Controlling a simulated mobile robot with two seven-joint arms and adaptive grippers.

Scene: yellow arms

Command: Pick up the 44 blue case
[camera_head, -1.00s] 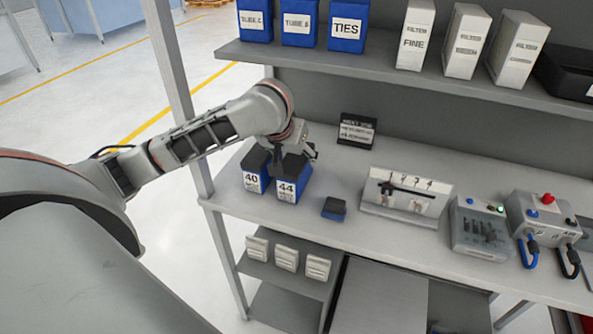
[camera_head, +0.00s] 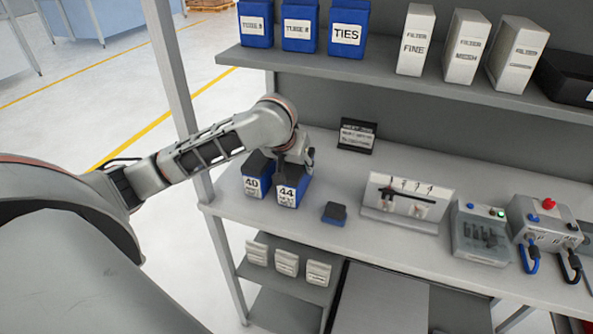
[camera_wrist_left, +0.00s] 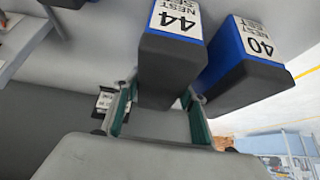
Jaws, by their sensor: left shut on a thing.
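The 44 blue case (camera_head: 291,190) stands upright on the workbench, with a white label on its front and a dark top. My left gripper (camera_head: 300,156) is at its top from behind, with its fingers mostly hidden in the head view. In the left wrist view, the 44 case (camera_wrist_left: 170,60) is between the two teal-padded fingers of the left gripper (camera_wrist_left: 160,112), which is shut on its dark end. My right gripper is in neither view.
The 40 blue case (camera_head: 257,176) stands close to the left of the 44 case. A dark sign (camera_head: 356,136) stands behind. The upper shelf (camera_head: 400,75) overhangs the bench's back.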

